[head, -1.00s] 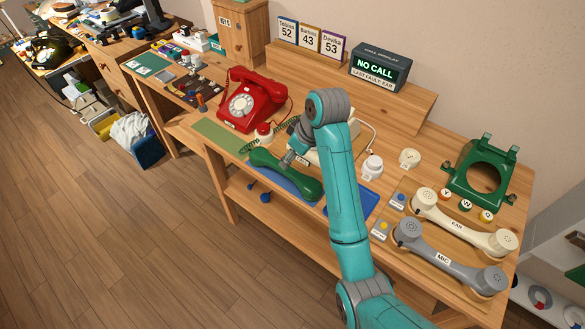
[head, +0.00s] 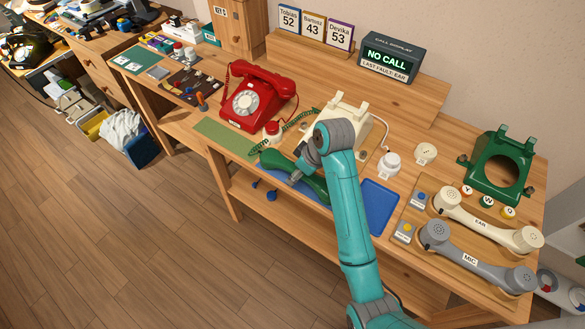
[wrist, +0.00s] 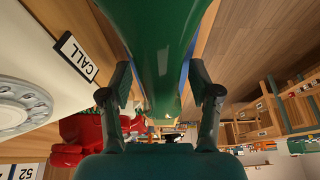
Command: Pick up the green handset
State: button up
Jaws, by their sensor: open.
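The green handset (head: 274,160) lies across the blue mat (head: 379,204) near the front edge of the wooden table. My arm hides part of it. My gripper (head: 296,178) is at the handset's middle, over its handle. In the wrist view the green handset (wrist: 160,35) runs between the two fingers of my gripper (wrist: 161,78). The fingers are spread, one on each side of it, with gaps visible. I cannot tell how deep the handle sits between them.
A red dial phone (head: 257,95) stands left of the handset, and a cream phone (head: 345,115) stands behind my arm. Cream (head: 487,222) and grey (head: 477,258) handsets lie on the right. A green cradle (head: 495,165) stands behind them. The display (head: 389,64) reads NO CALL.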

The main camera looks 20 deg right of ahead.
grip_shut()
jog(key=shift+w+r, duration=0.1)
jog(key=shift+r, duration=0.1)
